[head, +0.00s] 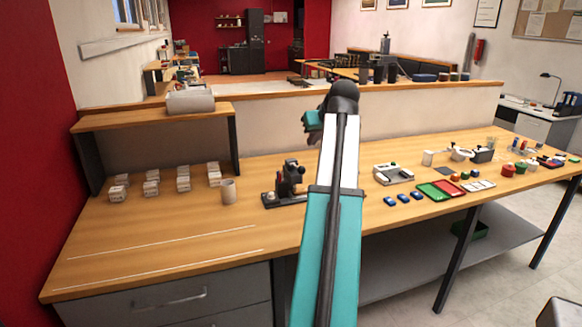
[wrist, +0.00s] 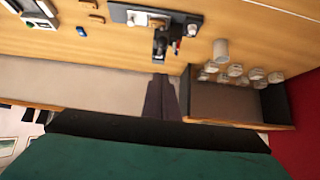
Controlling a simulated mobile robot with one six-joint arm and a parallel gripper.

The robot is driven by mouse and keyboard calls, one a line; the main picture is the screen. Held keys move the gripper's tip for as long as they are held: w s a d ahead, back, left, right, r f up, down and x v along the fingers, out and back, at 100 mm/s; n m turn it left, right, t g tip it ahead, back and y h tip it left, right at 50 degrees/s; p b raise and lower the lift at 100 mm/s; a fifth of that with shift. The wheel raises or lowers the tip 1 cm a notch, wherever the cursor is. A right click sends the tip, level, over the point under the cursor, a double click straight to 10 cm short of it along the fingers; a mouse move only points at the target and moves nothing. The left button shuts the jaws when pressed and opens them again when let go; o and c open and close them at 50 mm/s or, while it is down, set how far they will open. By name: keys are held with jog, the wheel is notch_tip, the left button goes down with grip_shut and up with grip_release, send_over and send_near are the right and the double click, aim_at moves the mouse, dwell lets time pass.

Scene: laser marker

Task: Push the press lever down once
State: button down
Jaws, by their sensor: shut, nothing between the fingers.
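The dark press (head: 291,178) stands upright on a flat black base on the wooden bench, left of my arm in the head view. A small dark lever part (head: 301,171) shows at its upper right. In the wrist view, which is upside down, the press (wrist: 166,40) is at top centre. My gripper (wrist: 160,77) is shut and empty, its fingertips pointing toward the press. A small gap shows between them in the picture; I cannot tell the true distance.
A beige cup (head: 228,191) stands left of the press, with several small white stacks (head: 183,179) beyond it. A raised shelf (head: 150,118) is at the back left. A white device (head: 393,174) and blue blocks (head: 403,198) lie to the right. The front left bench is clear.

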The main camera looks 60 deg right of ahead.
jog(key=shift+d+r, duration=0.1)
jog(key=shift+d, duration=0.15)
jog(key=shift+w, duration=0.15)
jog(key=s+a+f+p+x, duration=0.1)
jog(key=f+p+x, duration=0.1)
jog(key=x, duration=1)
jog(key=shift+f, duration=0.3)
jog(key=shift+s, duration=0.15)
jog(key=shift+f, duration=0.15)
dwell(0.4)
